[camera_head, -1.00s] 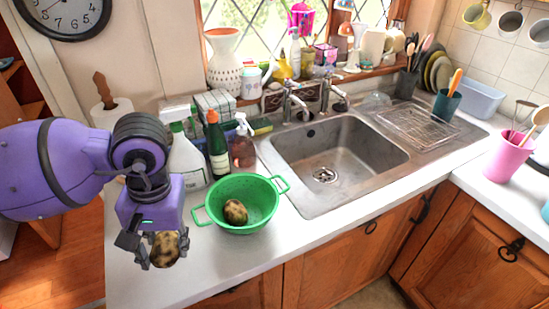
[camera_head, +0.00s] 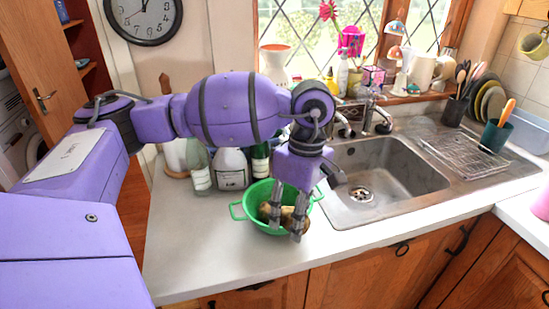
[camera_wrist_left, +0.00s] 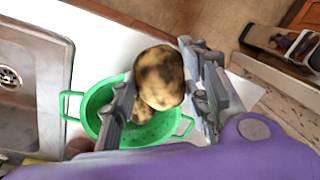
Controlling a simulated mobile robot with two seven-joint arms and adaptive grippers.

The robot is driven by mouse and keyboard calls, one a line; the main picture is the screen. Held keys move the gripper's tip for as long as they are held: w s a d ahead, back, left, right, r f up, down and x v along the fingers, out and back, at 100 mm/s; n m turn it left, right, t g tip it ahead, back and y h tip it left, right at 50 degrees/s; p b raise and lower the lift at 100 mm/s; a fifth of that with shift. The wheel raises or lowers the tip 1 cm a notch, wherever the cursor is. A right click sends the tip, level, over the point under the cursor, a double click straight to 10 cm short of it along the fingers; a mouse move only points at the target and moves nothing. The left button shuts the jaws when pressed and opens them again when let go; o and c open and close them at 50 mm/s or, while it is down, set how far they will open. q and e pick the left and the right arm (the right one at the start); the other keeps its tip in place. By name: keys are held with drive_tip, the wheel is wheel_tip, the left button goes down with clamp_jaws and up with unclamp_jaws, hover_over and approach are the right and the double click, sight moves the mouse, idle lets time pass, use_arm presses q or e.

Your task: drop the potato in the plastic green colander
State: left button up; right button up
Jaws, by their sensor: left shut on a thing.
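The green plastic colander (camera_head: 238,211) stands on the white counter left of the sink; it also shows in the left wrist view (camera_wrist_left: 88,108). My left gripper (camera_head: 285,220) points down over the colander, shut on a brown, dark-spotted potato (camera_wrist_left: 160,77). In the left wrist view the potato sits between the two fingers, above the colander. A second potato (camera_wrist_left: 141,110) lies inside the colander, partly hidden by the held one and a finger. The fingers hide part of the colander in the head view. My right gripper is not in view.
Several bottles (camera_head: 199,168) stand behind the colander. The metal sink (camera_head: 400,175) is just to its right, with a tap behind. The white counter (camera_head: 200,250) is clear in front and to the left.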

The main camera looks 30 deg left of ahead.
use_arm(q)
drive_tip(key=w+a+r+n+t+b, duration=0.1)
drive_tip(key=w+a+r+n, duration=0.3)
drive_tip(key=n, duration=1.1)
drive_tip(key=w+a+r+n+t, duration=0.2)
drive_tip(key=a+r+n, duration=0.3)
drive_tip(key=n, duration=1.1)
wheel_tip(320, 180, down, 8)
drive_tip(key=a+b, duration=0.1)
drive_tip(key=b, duration=0.2)
drive_tip(key=shift+s+r+h, duration=0.2)
drive_tip(key=shift+r+h, duration=0.05)
drive_tip(key=shift+h, duration=0.05)
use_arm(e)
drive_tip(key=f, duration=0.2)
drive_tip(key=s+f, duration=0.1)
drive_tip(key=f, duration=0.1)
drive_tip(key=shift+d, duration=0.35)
use_arm(q)
drive_tip(key=o, duration=1.1)
drive_tip(key=shift+o, duration=0.9)
wheel_tip(320, 180, up, 12)
drive_tip(key=s, duration=0.1)
drive_tip(key=shift+s+a, duration=0.2)
drive_tip(key=shift+a, duration=0.25)
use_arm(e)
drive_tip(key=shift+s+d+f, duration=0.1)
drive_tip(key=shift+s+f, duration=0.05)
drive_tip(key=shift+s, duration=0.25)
